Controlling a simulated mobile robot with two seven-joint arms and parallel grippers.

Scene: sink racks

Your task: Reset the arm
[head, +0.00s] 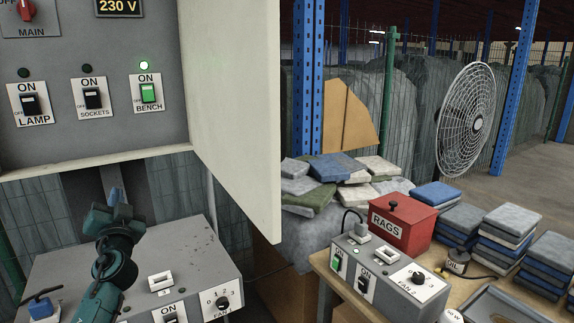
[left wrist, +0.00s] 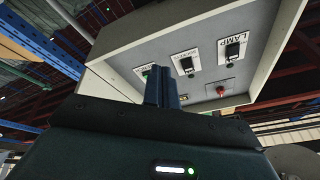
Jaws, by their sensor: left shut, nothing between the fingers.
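My left arm comes up from the bottom left in the head view. Its gripper (head: 116,196) points up and away, below the grey switch panel (head: 110,125) and above a grey control box (head: 205,262). In the left wrist view the two blue fingers (left wrist: 161,86) are together with nothing between them, and the panel shows beyond them. The green BENCH switch (head: 148,93) has a lit green lamp above it. The LAMP switch (head: 31,104) and SOCKETS switch (head: 92,98) are black with dark lamps. My right gripper is not in view.
The panel's open door (head: 232,110) stands to the right of my left gripper. A second control box (head: 385,275) and a red RAGS box (head: 402,223) stand on the bench at right. Folded cloth stacks (head: 505,232) and a fan (head: 466,118) are farther right.

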